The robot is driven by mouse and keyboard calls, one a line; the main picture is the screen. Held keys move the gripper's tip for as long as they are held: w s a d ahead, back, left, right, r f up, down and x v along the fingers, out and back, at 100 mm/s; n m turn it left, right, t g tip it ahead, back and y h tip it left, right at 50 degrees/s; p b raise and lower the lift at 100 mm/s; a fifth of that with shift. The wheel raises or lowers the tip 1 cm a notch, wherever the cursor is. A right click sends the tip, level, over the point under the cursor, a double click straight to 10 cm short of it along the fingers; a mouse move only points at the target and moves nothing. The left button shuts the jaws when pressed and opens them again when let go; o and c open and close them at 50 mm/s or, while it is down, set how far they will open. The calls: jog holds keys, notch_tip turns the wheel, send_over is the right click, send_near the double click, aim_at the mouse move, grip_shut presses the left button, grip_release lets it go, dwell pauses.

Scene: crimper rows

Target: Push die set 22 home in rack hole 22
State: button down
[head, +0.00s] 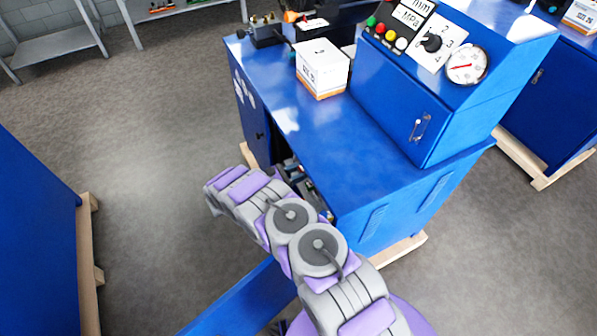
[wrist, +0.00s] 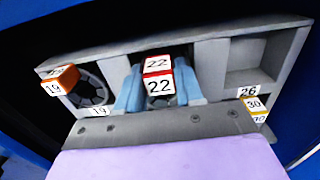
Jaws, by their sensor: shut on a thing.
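In the wrist view, die set 22 (wrist: 160,87) carries a red-edged tag with 22 on two faces. It sits in the middle hole of the grey rack (wrist: 212,68). My gripper (wrist: 158,95) has its light blue fingers on both sides of it, shut on it. Most of the die body is hidden behind the tag and fingers, so I cannot tell how deep it sits. No separate rack label for hole 22 shows. In the head view, my arm reaches down by the open front of the blue machine (head: 340,130); the gripper's fingers are hidden there.
An open blue door (head: 245,300) lies near my arm.

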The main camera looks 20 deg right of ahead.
jog(key=shift+w+d+r, duration=0.1)
jog(key=shift+w+d, duration=0.05)
jog(key=shift+d, duration=0.6)
jog(key=shift+w+d+r, duration=0.1)
jog(key=shift+w+d, duration=0.05)
jog(key=shift+d, duration=0.55)
jog(key=c, duration=0.6)
grip_release()
jog(key=shift+f, duration=0.15)
jog(key=shift+c, duration=0.2)
jog(key=shift+s+a, duration=0.1)
jog(key=s+a+p, duration=0.3)
jog(key=a, duration=1.4)
jog(key=shift+s+f, duration=0.1)
